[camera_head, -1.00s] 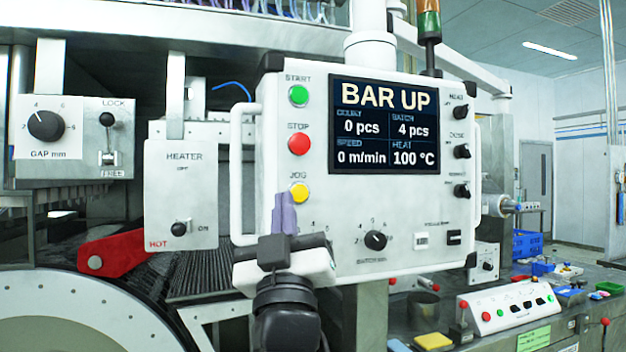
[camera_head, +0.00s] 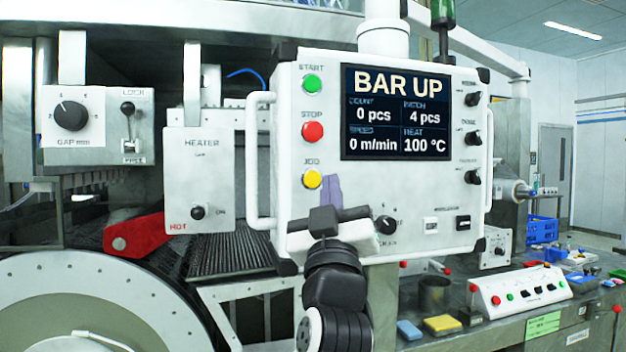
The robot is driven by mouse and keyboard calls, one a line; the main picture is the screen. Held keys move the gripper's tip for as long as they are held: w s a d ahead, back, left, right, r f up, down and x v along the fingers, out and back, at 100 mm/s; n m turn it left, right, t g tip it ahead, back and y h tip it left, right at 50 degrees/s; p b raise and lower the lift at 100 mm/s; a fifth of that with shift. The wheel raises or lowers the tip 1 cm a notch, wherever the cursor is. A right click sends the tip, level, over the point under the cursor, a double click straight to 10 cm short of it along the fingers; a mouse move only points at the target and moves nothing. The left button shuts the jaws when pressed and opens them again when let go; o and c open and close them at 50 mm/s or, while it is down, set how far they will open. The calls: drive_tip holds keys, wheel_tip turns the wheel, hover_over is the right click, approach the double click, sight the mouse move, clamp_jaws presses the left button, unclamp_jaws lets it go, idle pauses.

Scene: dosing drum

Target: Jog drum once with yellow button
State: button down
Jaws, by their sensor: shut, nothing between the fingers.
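The yellow JOG button (camera_head: 312,179) is on the left of the white control panel (camera_head: 330,120), below the red STOP button (camera_head: 312,132) and the green START button (camera_head: 312,84). It is fully visible. My gripper (camera_head: 331,184) is shut and empty, with its purple fingers just right of and slightly below the JOG button in the picture. I cannot tell how far the fingertips are from the panel face. The screen (camera_head: 396,112) reads BAR UP, 0 pcs, batch 4 pcs, 0 m/min and 100 °C. The drum (camera_head: 60,290) is at lower left.
A white handle (camera_head: 255,160) stands at the panel's left edge. A batch knob (camera_head: 387,225) sits right of my gripper. A red bar (camera_head: 135,236) and HEATER box (camera_head: 200,170) are left. A bench with a small button box (camera_head: 520,292) is at right.

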sight(316, 172)
drive_tip(key=shift+w+a, duration=0.35)
drive_tip(key=shift+w, duration=0.65)
drive_tip(key=shift+w+a, duration=0.3)
drive_tip(key=shift+w, duration=0.75)
drive_tip(key=shift+w+a, duration=0.35)
drive_tip(key=shift+w, duration=0.65)
drive_tip(key=shift+p, duration=0.3)
drive_tip(key=shift+w+a, duration=0.1)
drive_tip(key=shift+w, duration=0.25)
drive_tip(key=shift+w+a, duration=0.15)
drive_tip(key=shift+w, duration=0.3)
drive_tip(key=shift+s, duration=0.1)
drive_tip(key=shift+s+d, duration=0.25)
drive_tip(key=shift+s, duration=0.45)
drive_tip(key=shift+s+d+b, duration=0.1)
drive_tip(key=shift+s+d, duration=0.15)
drive_tip(key=shift+s, duration=0.55)
drive_tip(key=shift+s+d+b, duration=0.15)
drive_tip(key=shift+s+d, duration=0.1)
drive_tip(key=shift+s, duration=0.55)
drive_tip(key=shift+s+d+b, duration=0.1)
drive_tip(key=shift+s+d, duration=0.15)
drive_tip(key=shift+s, duration=0.55)
